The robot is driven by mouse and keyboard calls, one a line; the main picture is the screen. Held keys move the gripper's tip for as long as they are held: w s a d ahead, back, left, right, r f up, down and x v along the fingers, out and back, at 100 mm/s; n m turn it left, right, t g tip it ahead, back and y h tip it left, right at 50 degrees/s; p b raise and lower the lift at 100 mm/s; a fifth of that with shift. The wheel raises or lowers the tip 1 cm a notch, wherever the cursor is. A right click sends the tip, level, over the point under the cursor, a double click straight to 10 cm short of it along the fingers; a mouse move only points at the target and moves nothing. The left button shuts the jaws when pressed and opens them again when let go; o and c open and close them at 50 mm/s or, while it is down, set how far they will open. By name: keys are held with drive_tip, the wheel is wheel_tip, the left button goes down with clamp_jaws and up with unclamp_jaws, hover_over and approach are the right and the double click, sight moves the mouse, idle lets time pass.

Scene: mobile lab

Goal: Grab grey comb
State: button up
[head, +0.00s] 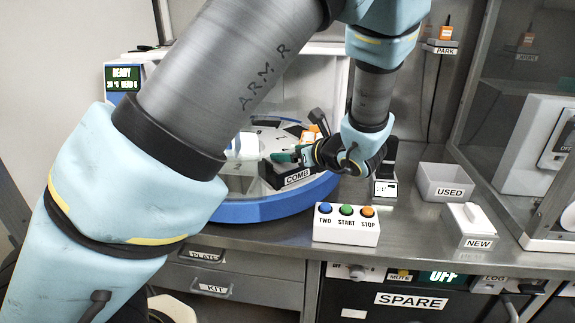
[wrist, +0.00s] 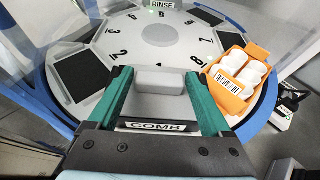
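In the wrist view, a plain light-grey block (wrist: 160,80), which looks like the grey comb, sits between the two green fingers of my gripper (wrist: 159,75). The fingers are wide apart, one at each side of the block. I cannot tell whether they touch it. A COMB label (wrist: 156,126) shows below the block, between the fingers. In the head view, my gripper (head: 285,157) is over a black holder (head: 290,178) labelled COMB at the front of the round machine. The comb itself is not clear in the head view.
A numbered white carousel (wrist: 160,30) with black pads and an orange rack (wrist: 235,80) of white pieces lies beyond the fingers. A button box (head: 346,224), a USED bin (head: 444,183) and a NEW box (head: 468,226) stand on the bench to the right.

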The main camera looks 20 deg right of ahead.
drive_tip(key=c, duration=1)
